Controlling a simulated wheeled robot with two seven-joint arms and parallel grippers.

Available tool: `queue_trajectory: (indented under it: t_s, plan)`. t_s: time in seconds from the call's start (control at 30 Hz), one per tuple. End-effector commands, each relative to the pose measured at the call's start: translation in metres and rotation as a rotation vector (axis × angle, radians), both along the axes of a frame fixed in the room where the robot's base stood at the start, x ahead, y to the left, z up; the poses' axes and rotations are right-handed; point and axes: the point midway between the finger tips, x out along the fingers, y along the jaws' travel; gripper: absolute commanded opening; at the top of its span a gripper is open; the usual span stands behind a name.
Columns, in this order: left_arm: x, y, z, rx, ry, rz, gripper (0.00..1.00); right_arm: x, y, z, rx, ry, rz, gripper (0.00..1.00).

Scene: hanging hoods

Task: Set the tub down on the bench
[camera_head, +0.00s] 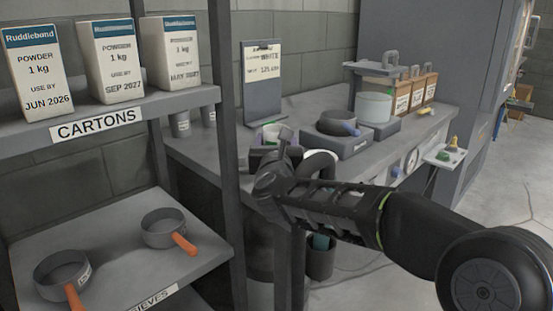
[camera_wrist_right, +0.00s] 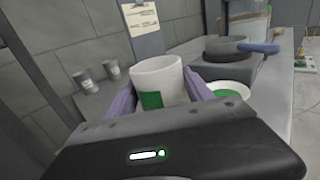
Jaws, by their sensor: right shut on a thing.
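The tub (camera_wrist_right: 158,80) is white with a green patch on its side. In the wrist view it stands roughly upright between the two purple fingers of my right gripper (camera_wrist_right: 155,98), which is shut on it. In the head view only a small part of the tub (camera_head: 271,131) shows behind my right gripper (camera_head: 274,148), over the near side of the grey bench (camera_head: 205,150). I cannot tell whether its base touches the bench; the gripper hides it. My left gripper is not in view.
A white dish with green contents (camera_wrist_right: 230,90) is close right of the tub. A grey device with a dark pan (camera_head: 338,122) and a sign stand (camera_head: 262,80) are nearby. Two grey cups (camera_head: 180,124) stand at left. A shelf post (camera_head: 228,120) rises left of my arm.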

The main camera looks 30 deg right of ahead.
Motion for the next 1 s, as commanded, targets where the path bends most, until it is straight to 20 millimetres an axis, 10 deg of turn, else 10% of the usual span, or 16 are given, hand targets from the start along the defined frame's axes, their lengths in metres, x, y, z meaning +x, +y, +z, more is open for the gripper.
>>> queue_trajectory:
  t_s: [0.23, 0.73, 0.77, 1.0]
  plan:
    - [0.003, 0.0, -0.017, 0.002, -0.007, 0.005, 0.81, 0.0, 0.0, -0.041, 0.0, 0.001, -0.001, 0.34]
    - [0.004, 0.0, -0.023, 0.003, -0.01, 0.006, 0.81, 0.0, 0.0, -0.047, 0.0, -0.001, 0.0, 0.34]
    - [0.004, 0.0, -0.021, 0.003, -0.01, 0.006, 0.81, 0.0, 0.0, -0.046, 0.0, 0.001, 0.0, 0.62]
    - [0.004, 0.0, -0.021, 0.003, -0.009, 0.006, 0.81, 0.0, 0.0, -0.046, 0.0, 0.001, 0.0, 0.81]
